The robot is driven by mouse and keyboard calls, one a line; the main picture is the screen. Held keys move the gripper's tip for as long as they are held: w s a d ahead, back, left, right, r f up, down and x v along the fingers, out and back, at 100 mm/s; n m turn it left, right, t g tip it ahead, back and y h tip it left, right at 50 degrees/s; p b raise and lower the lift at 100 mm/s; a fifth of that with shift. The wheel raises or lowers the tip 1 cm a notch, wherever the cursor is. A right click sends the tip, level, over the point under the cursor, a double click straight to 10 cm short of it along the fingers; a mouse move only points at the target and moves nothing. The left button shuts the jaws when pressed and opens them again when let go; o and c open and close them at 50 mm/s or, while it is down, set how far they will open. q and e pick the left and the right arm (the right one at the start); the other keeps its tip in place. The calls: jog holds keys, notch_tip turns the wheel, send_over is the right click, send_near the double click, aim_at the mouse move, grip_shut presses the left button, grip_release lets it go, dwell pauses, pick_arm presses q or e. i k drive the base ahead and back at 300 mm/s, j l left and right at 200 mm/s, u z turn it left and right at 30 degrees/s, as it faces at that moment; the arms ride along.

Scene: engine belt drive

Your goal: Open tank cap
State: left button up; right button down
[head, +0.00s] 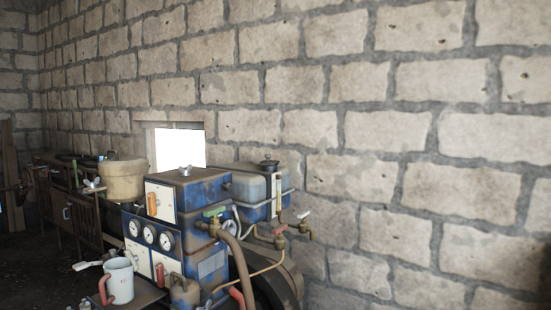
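A blue and pale grey tank (251,190) sits at the back right of the blue engine unit, next to the brick wall. A dark round cap (269,161) with a small knob on top sits on the tank's upper face. It looks seated on the tank, but it is too small to tell how tightly. Neither of my grippers shows in the head view.
The blue engine box (205,192) stands left of the tank, with gauges (150,234) on its front. Brass valves (279,242) and pipes stand in front of the tank. A white mug (119,280) and a beige pot (122,181) are at left. The wall (420,130) is close behind.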

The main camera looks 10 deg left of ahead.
aim_at(266, 163)
jog(key=i+l+u, duration=0.1)
jog(key=l, duration=0.25)
jog(key=i+l+u, duration=0.15)
jog(key=l, duration=0.25)
jog(key=i+l+u, duration=0.1)
jog(key=i+l, duration=0.2)
jog(key=l, duration=0.15)
jog(key=i+l+u, duration=0.1)
jog(key=l, duration=0.3)
jog(key=i+l+u, duration=0.1)
jog(key=l, duration=0.35)
jog(key=i+l+u, duration=0.15)
jog(key=l, duration=0.25)
jog(key=i+l+u, duration=0.1)
jog(key=i+l, duration=0.45)
jog(key=i, duration=0.1)
